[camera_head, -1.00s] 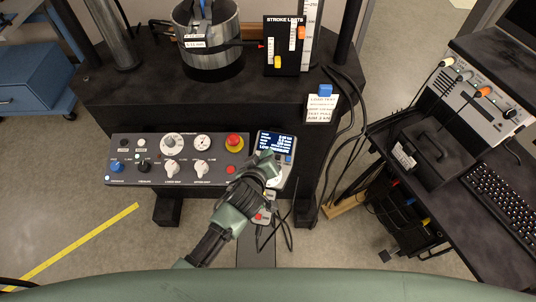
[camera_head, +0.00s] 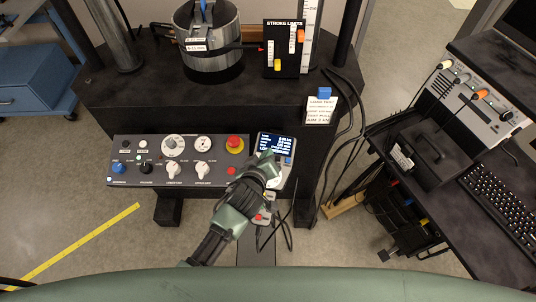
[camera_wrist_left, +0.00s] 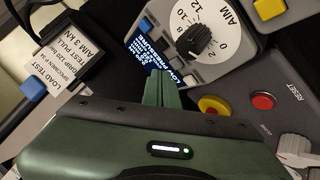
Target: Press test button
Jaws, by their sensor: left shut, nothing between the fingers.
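The display unit with a blue screen (camera_head: 277,142) sits at the right end of the grey control panel (camera_head: 190,180). Its screen, reading "LOW PRESSURE", is partly hidden behind my fingers in the left wrist view (camera_wrist_left: 142,47). That view also shows a dark knob (camera_wrist_left: 196,39) on a white dial, with a blue button (camera_wrist_left: 146,24) and grey buttons beside the screen. I cannot read which button is marked test. My left gripper (camera_head: 266,160) is shut and empty over the unit; its fingertips (camera_wrist_left: 161,75) overlap the screen's edge. I cannot tell whether they touch. My right gripper is not in view.
A red emergency stop (camera_head: 235,144) on a yellow ring and a red reset button (camera_wrist_left: 263,100) are close to the gripper. Cables hang at right near a desk with a keyboard (camera_head: 500,205).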

